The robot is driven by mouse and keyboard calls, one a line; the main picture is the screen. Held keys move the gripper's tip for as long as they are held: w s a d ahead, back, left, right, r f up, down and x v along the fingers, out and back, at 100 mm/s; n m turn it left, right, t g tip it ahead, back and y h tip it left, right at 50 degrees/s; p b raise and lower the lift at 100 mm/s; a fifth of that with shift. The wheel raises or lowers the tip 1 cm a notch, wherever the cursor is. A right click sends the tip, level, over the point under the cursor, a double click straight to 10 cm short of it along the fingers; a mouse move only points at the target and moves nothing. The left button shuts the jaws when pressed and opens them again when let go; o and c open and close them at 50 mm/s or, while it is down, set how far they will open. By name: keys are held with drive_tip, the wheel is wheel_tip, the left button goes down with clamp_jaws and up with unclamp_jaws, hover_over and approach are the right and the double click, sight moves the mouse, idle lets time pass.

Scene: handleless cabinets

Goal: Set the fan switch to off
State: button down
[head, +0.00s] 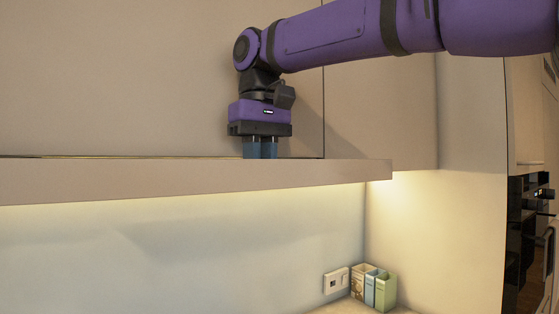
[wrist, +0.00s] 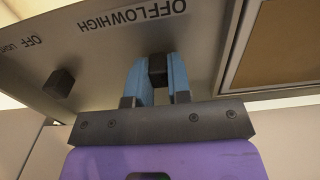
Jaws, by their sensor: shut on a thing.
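The fan switch (wrist: 157,66) is a small dark block on the underside of the grey hood panel (wrist: 105,65), near one end of the printed row OFF, LOW, HIGH. In the wrist view, the blue fingers of my gripper (wrist: 157,74) stand on either side of the switch and are shut on it. I cannot tell exactly which word the switch lines up with. In the head view, my gripper (head: 260,150) points down behind the long front edge of the hood (head: 190,180). Its fingertips and the switch are hidden there.
A second dark knob (wrist: 59,83), by a partly legible OFF and LIGHT label, sits left of the fan switch. A tan framed panel (wrist: 283,45) is at the right. Below the hood are a wall socket (head: 335,281) and small boxes (head: 374,287).

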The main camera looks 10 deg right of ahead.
drive_tip(key=shift+s+a, duration=0.4)
drive_tip(key=shift+a, duration=0.45)
drive_tip(key=c, duration=1)
unclamp_jaws()
drive_tip(key=shift+a, duration=0.1)
drive_tip(key=shift+c, duration=0.2)
wheel_tip(320, 180, up, 11)
drive_tip(key=shift+f, duration=0.1)
